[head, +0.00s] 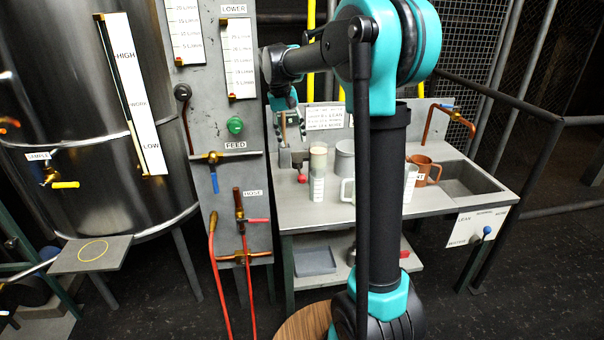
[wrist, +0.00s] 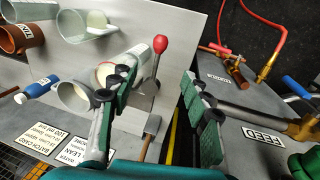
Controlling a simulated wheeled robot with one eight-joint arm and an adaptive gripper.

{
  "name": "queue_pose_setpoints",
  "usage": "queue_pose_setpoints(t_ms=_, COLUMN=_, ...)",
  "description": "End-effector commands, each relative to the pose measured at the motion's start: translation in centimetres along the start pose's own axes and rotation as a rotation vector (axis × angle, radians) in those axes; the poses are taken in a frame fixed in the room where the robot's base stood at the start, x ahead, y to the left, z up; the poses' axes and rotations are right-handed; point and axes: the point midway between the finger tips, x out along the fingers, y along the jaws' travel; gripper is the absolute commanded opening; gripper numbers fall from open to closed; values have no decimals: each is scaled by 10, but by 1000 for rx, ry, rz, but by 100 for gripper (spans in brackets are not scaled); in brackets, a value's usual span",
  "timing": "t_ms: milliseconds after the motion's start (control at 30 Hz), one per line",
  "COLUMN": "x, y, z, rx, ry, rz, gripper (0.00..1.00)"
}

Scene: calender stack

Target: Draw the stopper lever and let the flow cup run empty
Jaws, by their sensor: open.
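The stopper lever has a red knob (wrist: 161,44) on a thin metal rod. In the head view the red knob (head: 302,178) sits low at the front of the bench fixture. A cream-topped cup (head: 318,155), which looks like the flow cup, stands above a clear graduated vessel (head: 317,187). In the wrist view the cup's pale mouth (wrist: 105,72) is partly hidden by a finger. My gripper (wrist: 157,80) is open and empty, above the fixture in the head view (head: 291,122). The knob appears between and beyond the fingertips, with no contact visible.
A grey cup (head: 344,158) and copper mug (head: 424,172) stand on the bench beside a sink (head: 468,180). A gauge panel (head: 237,130) with a green FEED knob (head: 235,125) stands left of the bench. My arm hides part of the bench.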

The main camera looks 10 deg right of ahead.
Motion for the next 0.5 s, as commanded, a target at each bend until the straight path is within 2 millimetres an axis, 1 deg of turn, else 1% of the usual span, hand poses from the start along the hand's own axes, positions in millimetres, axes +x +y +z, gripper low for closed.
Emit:
queue_pose_setpoints(t_ms=33, x=10, y=0, z=0, rx=1, ry=0, rz=0, gripper=48)
queue_pose_setpoints(t_ms=100, x=24, y=0, z=0, rx=1, ry=0, rz=0, gripper=48)
queue_pose_setpoints(t_ms=500, x=103, y=0, z=0, rx=1, ry=1, rz=-1, gripper=48)
